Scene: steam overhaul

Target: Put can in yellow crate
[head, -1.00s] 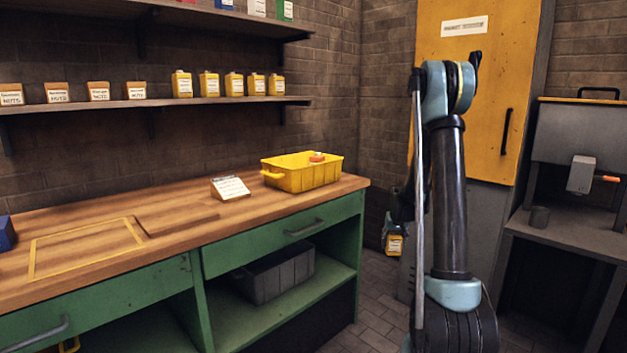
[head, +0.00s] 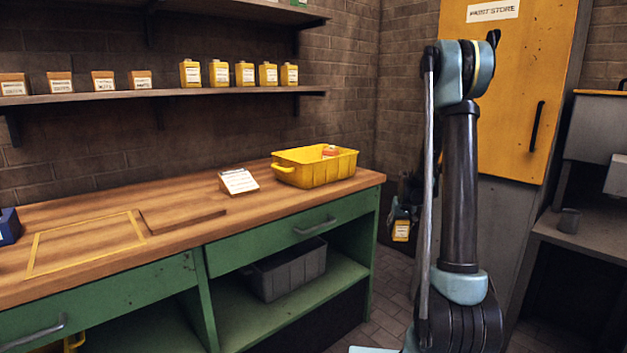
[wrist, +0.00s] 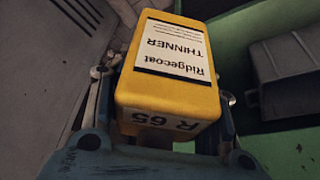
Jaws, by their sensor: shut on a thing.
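A yellow can (wrist: 170,85) with a white label reading "Ridgecoat THINNER" fills the middle of the wrist view. My gripper (wrist: 160,125) is shut on it, with a finger on either side. In the head view my gripper (head: 402,212) hangs low beside the bench's right end, partly hidden by my arm, with the can (head: 401,231) below it. The yellow crate (head: 318,171) stands on the bench's right end, left of and higher in the picture than the can. A small orange-and-white thing (head: 330,151) shows inside the crate.
A wooden bench (head: 90,221) with green drawers runs along the wall. A label card (head: 239,182) stands left of the crate. A grey bin (head: 287,269) sits on the lower shelf. Several yellow cans (head: 245,74) stand on the wall shelf. A yellow cabinet (head: 530,110) is behind my arm.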

